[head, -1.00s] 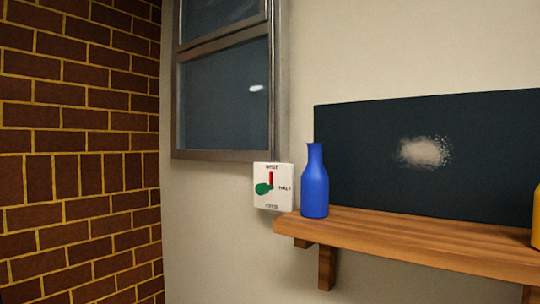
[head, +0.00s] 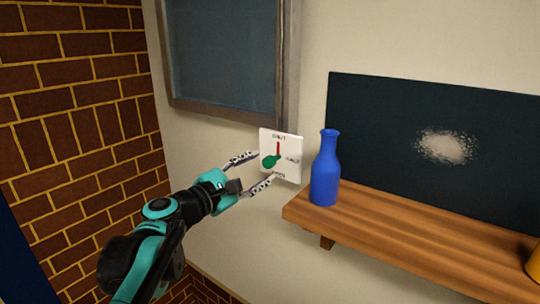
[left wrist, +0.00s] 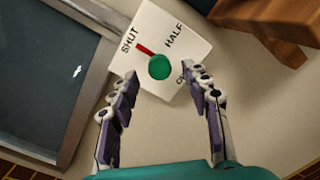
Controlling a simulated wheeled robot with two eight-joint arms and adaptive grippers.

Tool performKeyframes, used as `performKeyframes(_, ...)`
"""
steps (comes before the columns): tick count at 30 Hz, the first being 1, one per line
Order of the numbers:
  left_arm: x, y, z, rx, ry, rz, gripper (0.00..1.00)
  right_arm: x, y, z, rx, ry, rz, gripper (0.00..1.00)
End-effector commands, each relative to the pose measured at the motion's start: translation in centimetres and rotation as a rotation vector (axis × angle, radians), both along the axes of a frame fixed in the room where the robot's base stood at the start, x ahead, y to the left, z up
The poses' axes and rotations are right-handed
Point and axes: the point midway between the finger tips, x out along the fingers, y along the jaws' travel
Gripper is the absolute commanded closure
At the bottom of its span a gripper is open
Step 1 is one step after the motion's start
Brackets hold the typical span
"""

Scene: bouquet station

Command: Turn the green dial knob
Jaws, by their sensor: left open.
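The green dial knob (head: 269,162) sits on a white wall plate (head: 291,145) with a red pointer (head: 278,149) aimed up at the top label, which reads SHUT in the left wrist view. The knob (left wrist: 160,67) and the plate (left wrist: 192,47) show in the left wrist view, with the HALF label at the plate's side and the third label partly hidden. My left gripper (head: 258,172) is open, its fingers spread to either side of the knob. In the left wrist view the fingertips (left wrist: 163,76) lie just short of the knob, apart from it. My right gripper is not in view.
A blue bottle (head: 325,172) stands on a wooden shelf (head: 400,225) close right of the plate. A window (head: 222,60) is above left, a brick wall (head: 75,130) at left. A dark panel (head: 400,130) stands behind the shelf, and a yellow object (head: 535,262) is at far right.

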Motion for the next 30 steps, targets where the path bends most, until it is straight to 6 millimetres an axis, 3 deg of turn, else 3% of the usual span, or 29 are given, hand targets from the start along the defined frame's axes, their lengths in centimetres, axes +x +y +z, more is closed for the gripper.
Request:
performKeyframes(9,3.4,-2.8,0.2,0.002,-0.001,-0.001,0.52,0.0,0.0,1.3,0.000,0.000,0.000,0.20)
performKeyframes(19,3.8,-3.1,0.0,0.003,-0.001,0.000,0.52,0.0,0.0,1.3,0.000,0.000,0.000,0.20)
performKeyframes(25,3.8,-3.1,0.0,0.003,-0.001,0.000,1.00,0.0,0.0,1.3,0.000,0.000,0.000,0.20)
performKeyframes(30,3.8,-3.1,0.0,0.005,-0.002,0.000,1.00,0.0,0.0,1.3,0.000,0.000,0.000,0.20)
